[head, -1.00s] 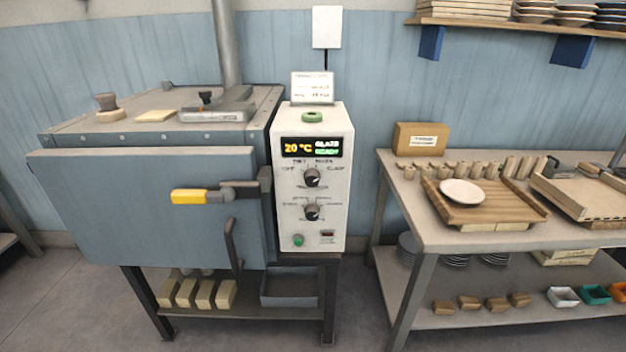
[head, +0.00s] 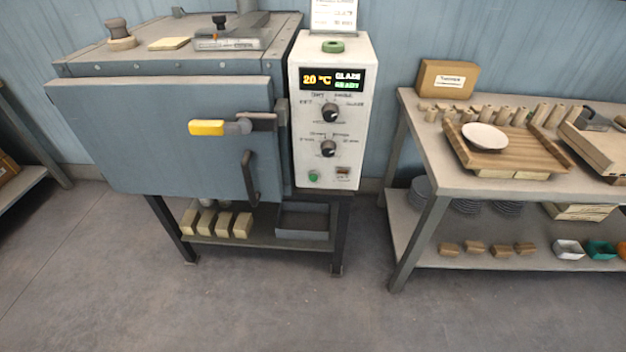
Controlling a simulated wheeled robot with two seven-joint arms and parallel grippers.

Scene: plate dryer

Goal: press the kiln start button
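The kiln (head: 165,135) is a grey-blue box on a dark metal stand at the left, with its door shut and a yellow-gripped latch handle (head: 207,127). Its white control box (head: 303,140) stands upright at the kiln's right side. The display (head: 332,79) reads 20 °C, GLAZE, READY. Two black knobs sit below it, an upper one (head: 331,112) and a lower one (head: 328,148). A small green button (head: 313,176) is at the lower left of the panel, beside a small dark-framed element (head: 343,172). Neither of my grippers is in view.
A table (head: 420,120) at the right holds a wooden board (head: 510,153) with a white plate (head: 485,136), and a cardboard box (head: 447,78). A grey tray (head: 303,220) and pale blocks sit under the kiln. The floor (head: 300,310) in front is clear.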

